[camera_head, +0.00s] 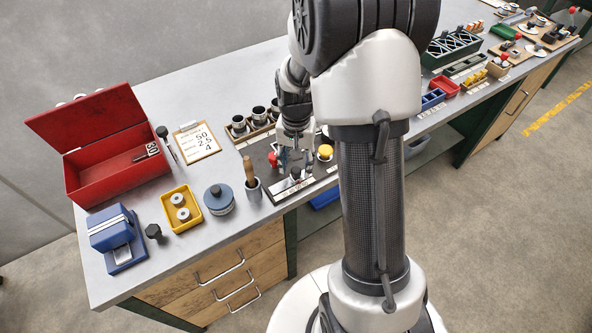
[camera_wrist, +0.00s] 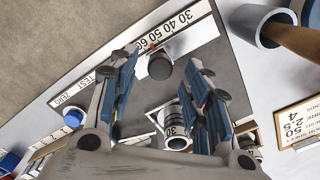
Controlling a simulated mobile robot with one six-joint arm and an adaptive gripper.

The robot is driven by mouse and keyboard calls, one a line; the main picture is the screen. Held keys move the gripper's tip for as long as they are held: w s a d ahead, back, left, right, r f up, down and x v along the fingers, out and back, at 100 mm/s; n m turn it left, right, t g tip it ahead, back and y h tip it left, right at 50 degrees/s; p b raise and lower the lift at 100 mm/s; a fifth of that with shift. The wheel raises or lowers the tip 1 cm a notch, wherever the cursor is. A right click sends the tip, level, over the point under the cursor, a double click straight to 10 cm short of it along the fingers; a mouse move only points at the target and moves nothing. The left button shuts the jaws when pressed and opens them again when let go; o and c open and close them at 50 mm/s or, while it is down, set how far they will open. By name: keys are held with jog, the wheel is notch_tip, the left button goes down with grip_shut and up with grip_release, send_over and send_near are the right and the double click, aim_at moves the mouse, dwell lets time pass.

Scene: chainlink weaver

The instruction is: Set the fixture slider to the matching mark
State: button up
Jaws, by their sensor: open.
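The fixture (camera_head: 262,160) is a dark plate near the bench's front edge, partly hidden by my arm. In the wrist view its white scale strip (camera_wrist: 192,20) reads 30, 40, 50, 60. The slider's dark round knob (camera_wrist: 160,66) stands beside the strip, with a small red pointer that appears near the 60 end. My gripper (camera_wrist: 164,58) is open, its blue-padded fingers on either side of the knob; contact cannot be told. In the head view my gripper (camera_head: 293,160) is over the fixture. The clipboard card (camera_head: 196,141) reads 50, 2.5, 4.
A grey cup with a wooden handle (camera_head: 252,188) stands close left of the fixture. Metal cups (camera_head: 258,115) sit in a rack behind it. A yellow button (camera_head: 325,152) is right of my gripper. A red toolbox (camera_head: 110,150) and yellow tray (camera_head: 182,210) are farther left.

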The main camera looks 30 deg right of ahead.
jog(key=shift+f, duration=1.05)
grip_shut()
